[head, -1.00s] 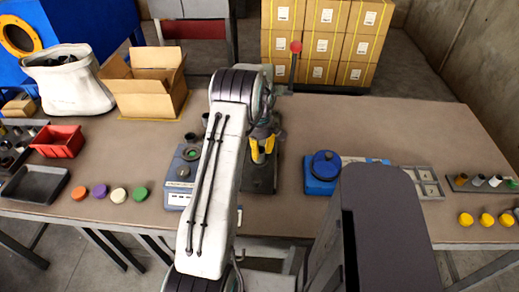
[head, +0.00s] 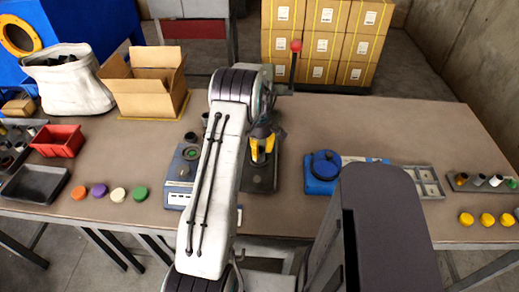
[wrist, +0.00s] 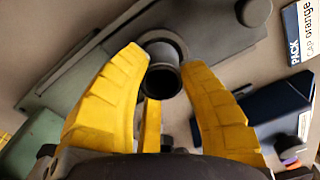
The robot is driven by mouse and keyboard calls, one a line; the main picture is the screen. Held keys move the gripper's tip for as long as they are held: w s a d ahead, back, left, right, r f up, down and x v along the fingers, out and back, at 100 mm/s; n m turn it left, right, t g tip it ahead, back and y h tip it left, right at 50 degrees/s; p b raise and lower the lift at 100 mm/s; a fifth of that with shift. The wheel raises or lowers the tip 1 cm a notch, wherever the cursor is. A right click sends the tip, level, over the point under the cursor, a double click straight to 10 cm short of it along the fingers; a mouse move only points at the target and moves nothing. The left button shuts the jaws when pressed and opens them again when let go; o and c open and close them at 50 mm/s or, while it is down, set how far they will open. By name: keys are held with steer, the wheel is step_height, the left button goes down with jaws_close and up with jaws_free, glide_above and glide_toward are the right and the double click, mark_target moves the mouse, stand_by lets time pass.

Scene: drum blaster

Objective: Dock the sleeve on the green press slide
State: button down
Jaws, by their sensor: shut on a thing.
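My gripper (head: 262,148) points down over the dark base (head: 260,180) of the lever press, just right of my arm. In the wrist view its yellow fingers (wrist: 166,78) are shut on the sleeve (wrist: 163,82), a dark hollow cylinder with its open end showing. Behind the sleeve is a round grey ring (wrist: 168,42) on a long grey plate. I cannot tell whether the sleeve touches the ring or is above it. A dull green surface (wrist: 30,140) shows at lower left of the wrist view; I cannot tell whether it is the slide. In the head view my arm hides part of the press.
The press lever has a red knob (head: 296,46). A blue scale-like device (head: 180,178) stands left of my arm and a blue round fixture (head: 322,168) to the right. Colored caps (head: 118,194) and a red bin (head: 58,141) lie left. The table's back right is clear.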

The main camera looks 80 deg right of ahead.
steer(key=shift+f+b, duration=0.6)
stand_by(0.7)
steer(key=c, duration=1.2)
jaws_free()
steer(key=shift+o, duration=0.2)
steer(key=shift+r, duration=0.2)
step_height(320, 180, up, 11)
steer(key=p, duration=0.7)
steer(key=shift+f, duration=0.15)
